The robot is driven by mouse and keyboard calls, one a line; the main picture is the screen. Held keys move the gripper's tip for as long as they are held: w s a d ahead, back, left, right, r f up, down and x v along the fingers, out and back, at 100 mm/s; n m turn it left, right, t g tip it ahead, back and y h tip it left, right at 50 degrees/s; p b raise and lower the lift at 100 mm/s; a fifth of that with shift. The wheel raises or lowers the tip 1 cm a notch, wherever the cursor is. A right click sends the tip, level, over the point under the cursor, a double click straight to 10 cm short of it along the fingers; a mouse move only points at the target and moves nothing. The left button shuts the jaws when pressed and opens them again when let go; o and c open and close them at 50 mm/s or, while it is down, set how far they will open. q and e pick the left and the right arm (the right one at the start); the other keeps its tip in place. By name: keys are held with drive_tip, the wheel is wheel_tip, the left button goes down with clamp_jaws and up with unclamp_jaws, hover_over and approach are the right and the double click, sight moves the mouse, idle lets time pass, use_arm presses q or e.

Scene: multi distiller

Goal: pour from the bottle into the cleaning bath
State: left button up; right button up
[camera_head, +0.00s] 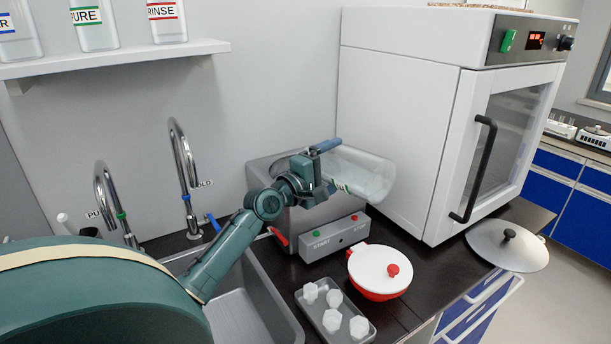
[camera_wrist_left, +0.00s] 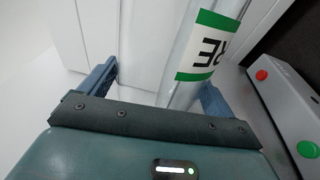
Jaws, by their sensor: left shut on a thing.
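My left gripper (camera_head: 322,165) is shut on a clear bottle (camera_head: 368,176) with a green-edged label. The bottle is tipped far over, close to lying flat, above the grey metal cleaning bath (camera_head: 262,172). The bath's opening is largely hidden behind my arm and the bottle, and I cannot see any liquid flowing. In the left wrist view the bottle (camera_wrist_left: 207,45) shows the letters "RE" between my fingers. The bath's front panel (camera_head: 335,236) has a green and a red button, which also show in the left wrist view. My right gripper is not in view.
A large white oven (camera_head: 395,120) stands close to the bottle's right. In front are a red-and-white lidded bowl (camera_head: 381,270) and a tray (camera_head: 316,318) of white pieces. A sink (camera_head: 238,315) with taps lies left; a round lid (camera_head: 507,245) lies right. Labelled bottles stand on a shelf (camera_head: 120,56).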

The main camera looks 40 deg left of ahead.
use_arm(q)
drive_tip(key=shift+a+r+n, duration=0.1)
drive_tip(key=shift+r+n, duration=0.1)
drive_tip(key=shift+n, duration=0.1)
idle(1.8)
